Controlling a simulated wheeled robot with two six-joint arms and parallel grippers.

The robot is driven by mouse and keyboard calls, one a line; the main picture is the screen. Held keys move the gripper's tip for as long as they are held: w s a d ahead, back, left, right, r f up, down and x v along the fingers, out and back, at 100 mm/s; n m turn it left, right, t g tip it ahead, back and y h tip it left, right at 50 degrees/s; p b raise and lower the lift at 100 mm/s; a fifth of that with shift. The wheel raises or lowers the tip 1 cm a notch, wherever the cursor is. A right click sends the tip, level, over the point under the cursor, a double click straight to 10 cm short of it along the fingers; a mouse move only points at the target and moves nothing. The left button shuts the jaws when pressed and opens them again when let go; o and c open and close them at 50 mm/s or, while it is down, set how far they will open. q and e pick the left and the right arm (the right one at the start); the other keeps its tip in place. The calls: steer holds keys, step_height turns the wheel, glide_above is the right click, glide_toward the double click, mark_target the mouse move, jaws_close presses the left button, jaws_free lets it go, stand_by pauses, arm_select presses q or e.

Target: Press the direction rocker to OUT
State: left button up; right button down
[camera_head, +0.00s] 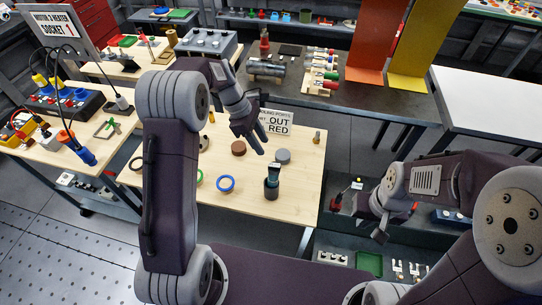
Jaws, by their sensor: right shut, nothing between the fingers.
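I cannot pick out the direction rocker for certain. A grey box with knobs on top (207,42) stands on the back bench, too small to read. A white sign (277,122) on the wooden table shows "OUT" and "RED". My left gripper (261,144) hangs over the wooden table in front of the sign, its fingers apart and empty. My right gripper (380,235) is at the right, beyond the table's right edge, pointing down, shut and empty.
The wooden table (303,190) carries a blue ring (226,184), a brown disc (238,148), a grey disc (283,156) and a dark bottle-like part (271,182). Plug boards (70,102) stand at the left. A lower shelf at the right holds small parts and a green tray (369,263).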

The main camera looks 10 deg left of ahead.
mark_target(274, 165)
arm_select(q)
steer(key=p+x, duration=0.1)
steer(key=x, duration=0.7)
steer(key=shift+d+f+p, duration=0.15)
steer(key=shift+f+p, duration=0.05)
steer(key=shift+p, duration=0.15)
steer(key=shift+s+d+f, duration=0.15)
steer(key=shift+f, duration=0.15)
